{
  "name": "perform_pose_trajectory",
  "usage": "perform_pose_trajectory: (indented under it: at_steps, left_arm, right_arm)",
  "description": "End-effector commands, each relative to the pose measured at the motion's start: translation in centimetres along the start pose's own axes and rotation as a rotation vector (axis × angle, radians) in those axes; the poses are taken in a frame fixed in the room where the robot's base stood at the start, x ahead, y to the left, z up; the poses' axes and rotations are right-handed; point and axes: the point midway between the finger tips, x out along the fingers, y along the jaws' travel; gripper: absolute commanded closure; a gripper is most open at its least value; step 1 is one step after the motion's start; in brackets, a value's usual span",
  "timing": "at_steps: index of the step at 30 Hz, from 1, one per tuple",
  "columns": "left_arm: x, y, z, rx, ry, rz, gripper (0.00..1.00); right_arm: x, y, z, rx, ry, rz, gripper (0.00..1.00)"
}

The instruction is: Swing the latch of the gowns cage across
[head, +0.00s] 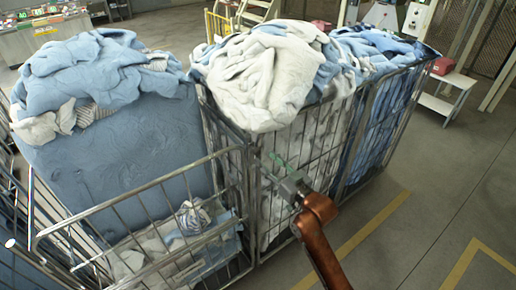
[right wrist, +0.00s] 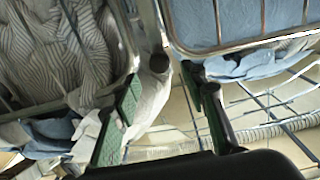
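Wire cages stand in a row, heaped with cloth. The middle cage (head: 238,150) holds white and pale blue cloth (head: 262,82). The left cage (head: 150,184) holds blue cloth (head: 95,72) and has a lowered front. I see no label telling which is the gowns cage. My right gripper (head: 279,168) is at the middle cage's front, near its left corner post. In the right wrist view its green-padded fingers (right wrist: 165,112) are apart with nothing clearly held. A dark round-ended part (right wrist: 158,63) on a grey post lies just beyond them; I cannot tell if it is the latch. My left gripper is not in view.
Another cage with blue cloth (head: 385,92) adjoins on the right. A white step stool (head: 445,98) with a red box (head: 443,66) stands at the upper right. Grey floor (head: 440,190) with yellow lines is clear at the lower right.

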Motion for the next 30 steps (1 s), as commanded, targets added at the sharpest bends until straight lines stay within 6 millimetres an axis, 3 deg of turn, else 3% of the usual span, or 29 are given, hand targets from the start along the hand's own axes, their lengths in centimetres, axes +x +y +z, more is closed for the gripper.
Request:
perform_pose_trajectory:
  at_steps: [6,12,23,30]
  left_arm:
    - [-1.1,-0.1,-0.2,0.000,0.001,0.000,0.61]
    - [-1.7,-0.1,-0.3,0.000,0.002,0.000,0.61]
    - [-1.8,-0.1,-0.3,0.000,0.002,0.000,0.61]
    - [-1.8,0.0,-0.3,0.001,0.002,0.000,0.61]
  right_arm:
    - [3.6,-0.1,-0.2,0.002,0.000,-0.001,0.61]
    - [5.9,-0.1,-0.1,0.001,0.001,-0.001,0.61]
    - [6.4,0.0,0.1,0.000,0.000,0.000,0.61]
    - [6.4,0.0,0.1,0.000,0.000,0.000,0.76]
